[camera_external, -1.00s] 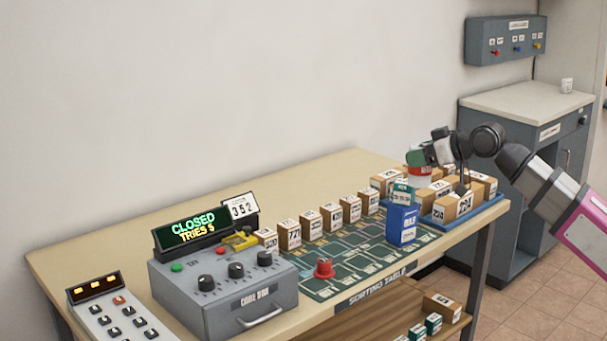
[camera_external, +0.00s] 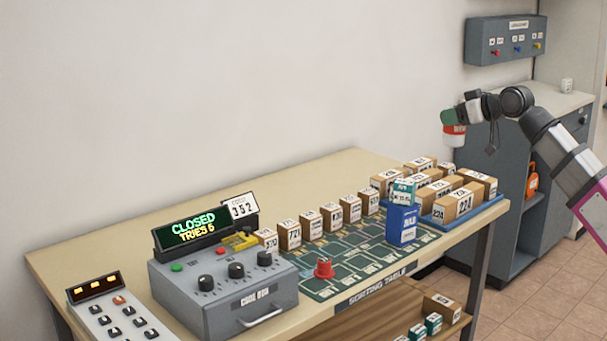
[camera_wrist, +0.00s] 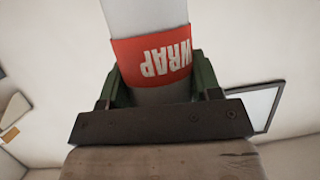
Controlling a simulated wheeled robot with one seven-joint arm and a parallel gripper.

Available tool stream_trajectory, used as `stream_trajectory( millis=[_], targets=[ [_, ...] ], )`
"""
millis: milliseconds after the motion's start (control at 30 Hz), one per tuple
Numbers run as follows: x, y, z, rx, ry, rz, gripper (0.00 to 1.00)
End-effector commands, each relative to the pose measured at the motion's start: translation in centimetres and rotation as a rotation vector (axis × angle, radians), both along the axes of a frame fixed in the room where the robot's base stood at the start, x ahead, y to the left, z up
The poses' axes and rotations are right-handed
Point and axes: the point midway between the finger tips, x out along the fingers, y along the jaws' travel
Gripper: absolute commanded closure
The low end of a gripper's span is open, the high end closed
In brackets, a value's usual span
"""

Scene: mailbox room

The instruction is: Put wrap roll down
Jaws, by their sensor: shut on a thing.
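The wrap roll (camera_wrist: 152,57) is a white cylinder with a red band reading "WRAP". In the wrist view it stands between the two green fingers of my gripper (camera_wrist: 155,85), which are shut on it. In the external view my gripper (camera_external: 450,122) is at the right, raised above the far end of the sorting table (camera_external: 100,232). There the wrap roll (camera_external: 454,135) shows as a small white and red piece below the fingers, apart from the boxes and the tabletop.
A blue tray (camera_external: 482,216) of several cardboard boxes fills the table's right end. A blue carton (camera_external: 402,224) stands left of it, and a row of small boxes lines the green mat. A grey control box (camera_external: 222,285) is at the front left. The table's back left is clear.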

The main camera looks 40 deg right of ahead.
Motion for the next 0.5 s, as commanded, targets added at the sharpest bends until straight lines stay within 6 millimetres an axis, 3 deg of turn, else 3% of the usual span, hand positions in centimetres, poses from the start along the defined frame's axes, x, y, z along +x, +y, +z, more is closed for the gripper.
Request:
stream_trajectory(
  millis=[33,500],
  targets=[
    [2.5,0.1,-0.2,0.002,0.003,0.023,0.68],
    [18.8,0.5,-6.0,0.002,0.003,0.227,0.68]
  ],
)
